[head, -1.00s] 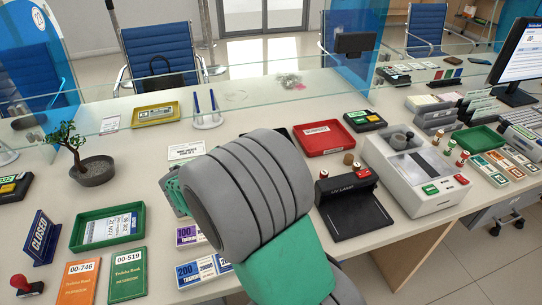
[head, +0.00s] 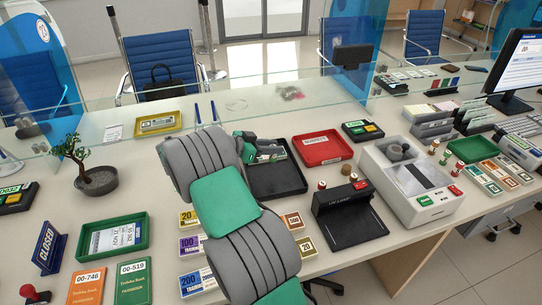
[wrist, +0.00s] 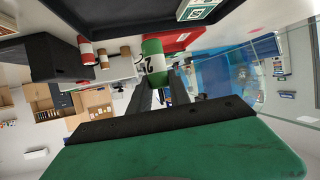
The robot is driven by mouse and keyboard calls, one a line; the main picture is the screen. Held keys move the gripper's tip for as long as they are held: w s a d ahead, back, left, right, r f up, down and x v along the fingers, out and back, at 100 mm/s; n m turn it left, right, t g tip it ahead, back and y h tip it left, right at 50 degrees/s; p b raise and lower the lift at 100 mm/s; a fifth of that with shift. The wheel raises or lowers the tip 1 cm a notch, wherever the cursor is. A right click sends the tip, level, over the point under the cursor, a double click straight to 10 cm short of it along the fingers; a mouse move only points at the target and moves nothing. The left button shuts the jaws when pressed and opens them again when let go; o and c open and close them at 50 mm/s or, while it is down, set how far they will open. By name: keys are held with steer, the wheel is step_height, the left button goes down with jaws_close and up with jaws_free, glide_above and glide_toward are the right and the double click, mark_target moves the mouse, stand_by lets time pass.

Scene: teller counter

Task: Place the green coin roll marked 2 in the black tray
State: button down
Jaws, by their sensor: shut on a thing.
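The green coin roll (wrist: 153,62) with a white band marked 2 is between my gripper's fingertips (wrist: 157,78) in the wrist view. My gripper (head: 277,150) is shut on it. In the head view it is over the far part of the black tray (head: 290,188), and the roll is hard to make out there. The black tray also shows at the top of the wrist view (wrist: 105,22). The roll appears above the tray; I cannot tell whether they touch. A white-and-green labelled item (wrist: 198,10) shows near the tray in the wrist view.
A red tray (head: 322,160) stands just right of the black tray. A black UV lamp (head: 350,225) and small rolls (head: 346,169) are to its right, near a counting machine (head: 410,180). Note bundles (head: 190,245) lie at front left. The glass screen is behind.

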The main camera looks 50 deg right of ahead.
steer(key=w+f, duration=0.1)
steer(key=d+f, duration=0.1)
steer(key=w+d+f, duration=0.1)
steer(key=f, duration=0.1)
steer(key=shift+w, duration=0.3)
steer(key=shift+w+d+f, duration=0.1)
steer(key=shift+d+f, duration=0.05)
steer(key=shift+f, duration=1.65)
steer(key=c, duration=1.2)
jaws_free()
